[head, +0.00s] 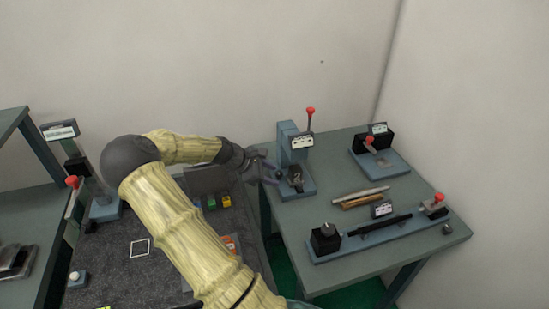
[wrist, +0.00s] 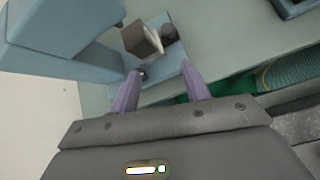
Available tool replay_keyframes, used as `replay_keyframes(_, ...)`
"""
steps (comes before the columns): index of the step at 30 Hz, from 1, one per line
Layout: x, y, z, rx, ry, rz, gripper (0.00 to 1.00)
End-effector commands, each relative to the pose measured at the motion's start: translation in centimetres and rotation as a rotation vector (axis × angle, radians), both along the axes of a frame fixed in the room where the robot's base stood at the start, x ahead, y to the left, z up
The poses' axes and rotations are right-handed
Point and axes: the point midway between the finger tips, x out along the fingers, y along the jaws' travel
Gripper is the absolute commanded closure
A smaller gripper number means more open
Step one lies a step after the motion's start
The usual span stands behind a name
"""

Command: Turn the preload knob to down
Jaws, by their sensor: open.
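I cannot read any label that says which part is the preload knob. My gripper (head: 274,173) is at the left edge of the right bench, beside a blue upright fixture (head: 292,147). In the wrist view my gripper (wrist: 163,72) has its two purple fingers apart, with nothing between them. Just beyond the fingertips, on the blue base, are a brown-grey block with a pale plate (wrist: 142,38) and a short dark cylinder (wrist: 169,33). In the head view these show as a small dark part (head: 296,178). The fingers look apart from it.
The fixture has a red-tipped lever (head: 310,112) and a label plate (head: 301,141). A red-knobbed clamp (head: 380,157) stands at back right. A long rail fixture (head: 372,238) lies in front, with rods (head: 362,195) behind it. Coloured blocks (head: 212,202) are on the left table.

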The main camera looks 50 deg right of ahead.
Motion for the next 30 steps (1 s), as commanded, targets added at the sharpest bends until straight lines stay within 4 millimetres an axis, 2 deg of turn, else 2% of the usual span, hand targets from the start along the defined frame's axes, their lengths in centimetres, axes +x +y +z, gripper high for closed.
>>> replay_keyframes(6, -1.2, 7.7, -1.3, 0.188, -0.281, -0.194, 0.53)
replay_keyframes(11, -1.8, 14.1, -0.6, 0.316, -0.445, -0.326, 0.53)
replay_keyframes(19, -3.9, 24.4, 2.7, 0.499, -0.652, -0.514, 0.53)
replay_keyframes(24, -6.6, 30.1, 5.4, 0.591, -0.753, -0.61, 0.53)
replay_keyframes(27, -8.3, 32.6, 6.6, 0.629, -0.8, -0.655, 0.53)
replay_keyframes(30, -9.7, 34.1, 7.3, 0.65, -0.828, -0.685, 0.53)
